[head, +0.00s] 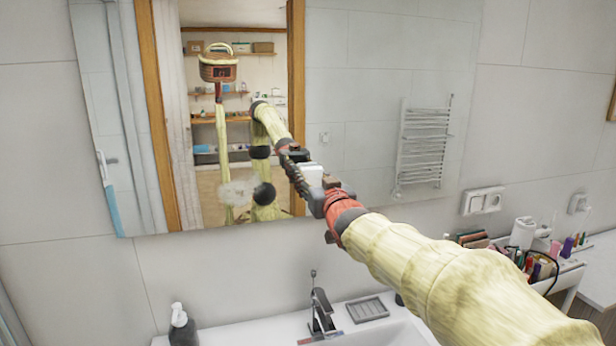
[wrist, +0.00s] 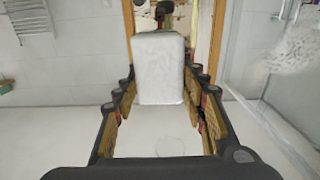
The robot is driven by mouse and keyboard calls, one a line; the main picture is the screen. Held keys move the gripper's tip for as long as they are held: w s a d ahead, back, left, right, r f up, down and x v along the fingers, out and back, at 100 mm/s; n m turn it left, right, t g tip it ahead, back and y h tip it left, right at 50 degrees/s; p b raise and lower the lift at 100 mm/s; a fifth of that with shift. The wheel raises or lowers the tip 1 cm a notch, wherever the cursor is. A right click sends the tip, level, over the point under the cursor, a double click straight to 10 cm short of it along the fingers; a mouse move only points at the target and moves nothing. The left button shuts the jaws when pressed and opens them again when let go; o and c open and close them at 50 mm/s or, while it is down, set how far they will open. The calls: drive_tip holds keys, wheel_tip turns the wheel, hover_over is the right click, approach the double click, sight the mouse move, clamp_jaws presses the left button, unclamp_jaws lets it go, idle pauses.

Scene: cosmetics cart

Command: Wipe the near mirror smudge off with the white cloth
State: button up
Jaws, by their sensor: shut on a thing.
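The white cloth (head: 312,175) is a small, thick pad held at the end of my gripper (head: 308,182), in front of the mirror (head: 365,60). In the wrist view the cloth (wrist: 158,68) stands between the two fingers of my gripper (wrist: 160,98), which are shut on it. A pale, cloudy smudge (head: 238,193) shows low on the mirror, left of my gripper and apart from it. I cannot tell whether the cloth touches the glass. My arm's reflection shows beside the smudge.
Below the mirror are a sink with a dark faucet (head: 321,312), a soap dispenser (head: 183,326) and a soap dish (head: 367,309). A cart (head: 568,275) with cosmetics stands at the right. A wall socket (head: 483,200) is right of the mirror.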

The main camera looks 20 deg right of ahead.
sight(336, 173)
drive_tip(key=shift+d+p, duration=1.65)
drive_tip(key=shift+d+f+p, duration=0.1)
drive_tip(key=shift+d+p, duration=1.7)
drive_tip(key=shift+d, duration=0.45)
drive_tip(key=shift+a, duration=0.1)
drive_tip(key=a+b, duration=0.7)
drive_tip(key=b, duration=0.1)
drive_tip(key=shift+a, duration=0.2)
drive_tip(key=a+b, duration=0.2)
drive_tip(key=b, duration=0.2)
drive_tip(key=shift+f, duration=0.2)
drive_tip(key=shift+a+b, duration=0.1)
drive_tip(key=shift+b, duration=0.3)
